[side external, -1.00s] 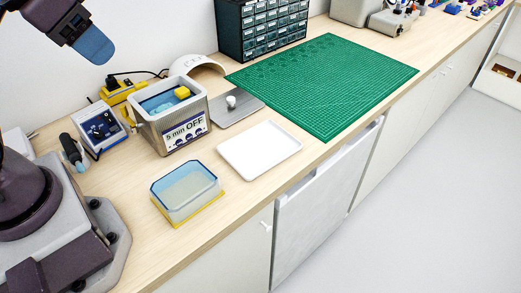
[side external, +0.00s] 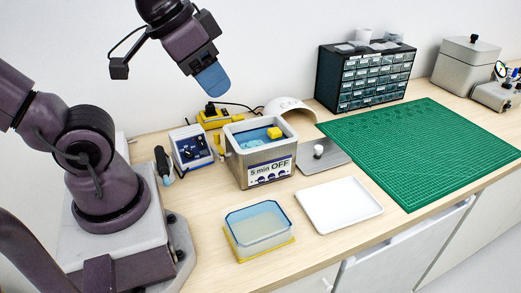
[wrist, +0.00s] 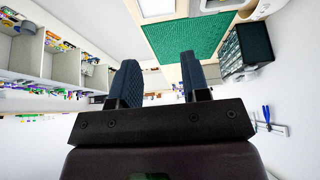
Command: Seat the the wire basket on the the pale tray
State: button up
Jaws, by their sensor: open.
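The pale tray (side external: 340,205) lies flat and empty on the bench, right of the clear container. I cannot clearly make out a wire basket. The grey metal bath (side external: 262,172), labelled "5 min OFF", has a blue inside with a small yellow piece (side external: 274,133) at its rim, and any basket in it cannot be told apart. My gripper (side external: 213,80), with blue fingers, hangs in the air above and left of the bath in the side view. In the wrist view my gripper (wrist: 160,80) shows two fingers apart with nothing between them.
A clear blue-rimmed container (side external: 258,230) on a yellow base stands in front of the bath. A grey plate with a white knob (side external: 318,152) lies behind the tray. A green mat (side external: 425,150) and drawer cabinet (side external: 365,75) are at right. A blue control box (side external: 191,147) stands left.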

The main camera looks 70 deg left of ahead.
dwell(0.3)
jog(key=shift+o, duration=0.6)
jog(key=g, duration=0.6)
send_over(275, 130)
notch_tip(275, 130, down, 14)
jog(key=shift+f, duration=0.55)
notch_tip(275, 130, down, 9)
jog(key=shift+f, duration=0.1)
